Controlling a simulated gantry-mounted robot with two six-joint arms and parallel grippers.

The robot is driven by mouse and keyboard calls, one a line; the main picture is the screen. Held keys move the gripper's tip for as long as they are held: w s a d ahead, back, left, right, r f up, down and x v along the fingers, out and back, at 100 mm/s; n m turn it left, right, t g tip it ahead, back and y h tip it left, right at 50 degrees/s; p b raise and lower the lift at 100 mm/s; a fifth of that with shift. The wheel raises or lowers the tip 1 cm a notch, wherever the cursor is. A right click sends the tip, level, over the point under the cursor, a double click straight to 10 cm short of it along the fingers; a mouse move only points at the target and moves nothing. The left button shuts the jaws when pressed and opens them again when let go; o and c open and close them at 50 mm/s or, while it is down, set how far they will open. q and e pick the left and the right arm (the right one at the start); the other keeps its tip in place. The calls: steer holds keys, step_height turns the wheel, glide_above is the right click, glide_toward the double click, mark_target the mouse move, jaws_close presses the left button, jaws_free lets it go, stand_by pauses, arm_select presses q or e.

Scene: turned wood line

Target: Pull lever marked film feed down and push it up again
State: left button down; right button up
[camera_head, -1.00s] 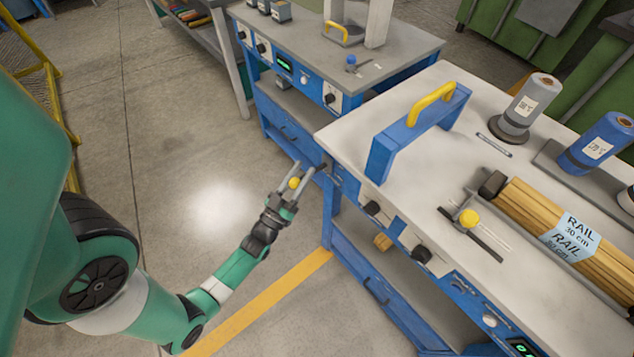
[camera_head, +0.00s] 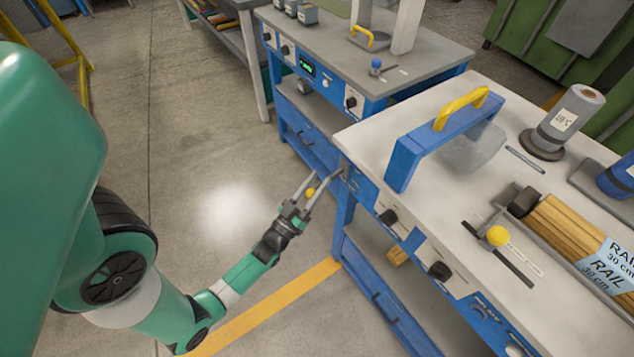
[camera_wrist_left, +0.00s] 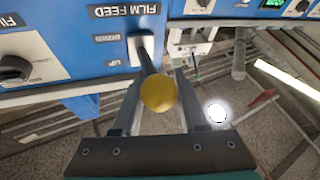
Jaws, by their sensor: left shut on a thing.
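The film feed lever has a yellow ball knob (camera_wrist_left: 158,93) and a dark shaft. It sticks out of a pale plate on the blue machine front, beside the upside-down FILM FEED label (camera_wrist_left: 124,11) in the left wrist view. I cannot tell the lever's exact position. My right gripper is not in view.
Black knobs (camera_head: 438,271) line the same machine front. A second yellow-knobbed lever (camera_head: 497,236) sits on the bench top near a wood bundle (camera_head: 572,240). A blue frame with a yellow handle (camera_head: 462,108) stands above. The floor left of the bench is clear.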

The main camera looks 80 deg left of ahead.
arm_select(q)
steer(key=shift+f, duration=0.75)
steer(key=c, duration=1)
jaws_free()
steer(key=shift+s+a, duration=0.15)
steer(key=o, duration=0.5)
steer(key=shift+r, duration=0.1)
steer(key=shift+o, duration=0.2)
steer(key=shift+w+d+r, duration=0.1)
steer(key=shift+w+d, duration=0.1)
steer(key=shift+s+d, duration=0.1)
steer(key=shift+s, duration=0.15)
steer(key=v, duration=1.1)
steer(key=shift+p, duration=0.4)
